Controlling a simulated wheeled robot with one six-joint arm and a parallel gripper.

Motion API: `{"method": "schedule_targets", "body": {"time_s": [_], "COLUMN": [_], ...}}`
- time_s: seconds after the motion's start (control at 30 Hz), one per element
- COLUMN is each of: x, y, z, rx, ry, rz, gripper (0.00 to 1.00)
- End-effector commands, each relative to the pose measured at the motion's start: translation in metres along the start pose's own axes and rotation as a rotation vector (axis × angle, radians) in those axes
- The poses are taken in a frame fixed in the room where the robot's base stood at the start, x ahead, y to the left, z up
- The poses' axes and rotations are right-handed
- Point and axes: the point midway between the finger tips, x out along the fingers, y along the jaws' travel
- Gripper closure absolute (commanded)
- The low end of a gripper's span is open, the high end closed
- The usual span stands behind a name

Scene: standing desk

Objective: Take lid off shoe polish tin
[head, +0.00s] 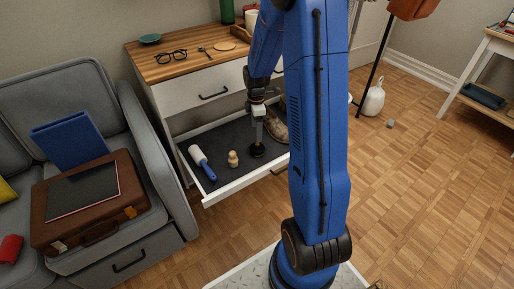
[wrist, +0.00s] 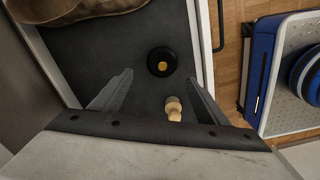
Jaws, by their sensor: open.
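The shoe polish tin (head: 257,151) is a small black round tin in the open drawer. In the wrist view the tin (wrist: 162,62) shows a yellow spot in the middle of its dark top. The lid appears to be on it, but the seam cannot be made out. My gripper (head: 258,139) points down above the tin in the head view. In the wrist view my gripper (wrist: 158,78) is open, its fingers apart and empty, with the tin just beyond the fingertips.
The open drawer (head: 240,186) also holds a small wooden peg-like object (head: 233,159), a blue-and-white roller (head: 202,162) and brown shoes (head: 277,125). The wooden object (wrist: 173,108) lies between the fingers in the wrist view. The sofa (head: 160,175) stands left of the drawer.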

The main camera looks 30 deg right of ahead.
Motion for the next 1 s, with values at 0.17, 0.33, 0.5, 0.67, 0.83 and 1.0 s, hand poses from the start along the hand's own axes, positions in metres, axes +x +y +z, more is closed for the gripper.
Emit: {"method": "schedule_targets", "body": {"time_s": [0.17,0.33,0.5,0.67,0.83,1.0], "x": [0.025,0.033,0.051,0.072,0.083,0.084], "y": [-0.001,0.0,-0.003,-0.005,-0.004,-0.004], "z": [0.0,0.0,0.002,0.002,0.002,0.002], "rx": [0.0,0.0,0.0,0.0,0.0,0.0], "ry": [0.0,0.0,0.0,0.0,0.0,0.0], "rz": [-0.002,0.0,-0.003,-0.003,-0.001,0.0], "gripper": [0.31,0.31,0.31,0.31,0.31,0.31]}}
